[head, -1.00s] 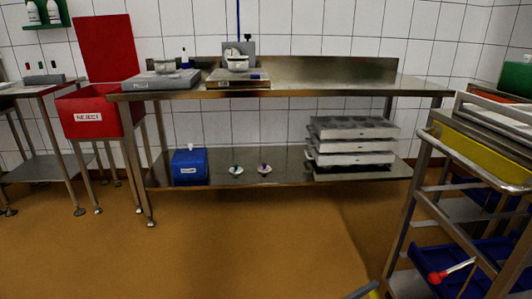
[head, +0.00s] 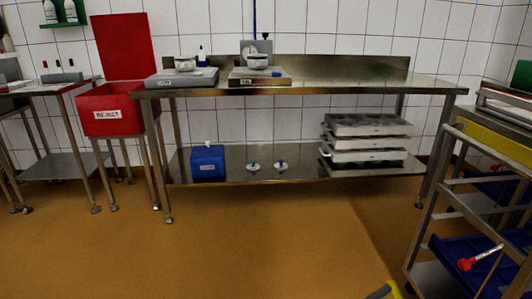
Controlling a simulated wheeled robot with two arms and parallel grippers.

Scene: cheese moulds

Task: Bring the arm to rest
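Neither of my grippers shows in the head view, so their state cannot be seen. A steel worktable (head: 330,88) stands ahead. On its top are a grey flat device (head: 181,78) with a small pale bowl (head: 184,63) and a second flat device (head: 259,77) with another pale bowl (head: 258,61). A stack of grey mould trays (head: 366,142) sits at the right of the lower shelf. A grey and yellow piece (head: 381,291) pokes in at the bottom edge; I cannot tell what it is.
A red reject bin (head: 110,108) and a side table (head: 52,86) stand left of the worktable. A blue box (head: 208,163) is on its lower shelf. A trolley (head: 437,213) with a blue tray (head: 448,250) stands close at right. The brown floor (head: 270,245) between is clear.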

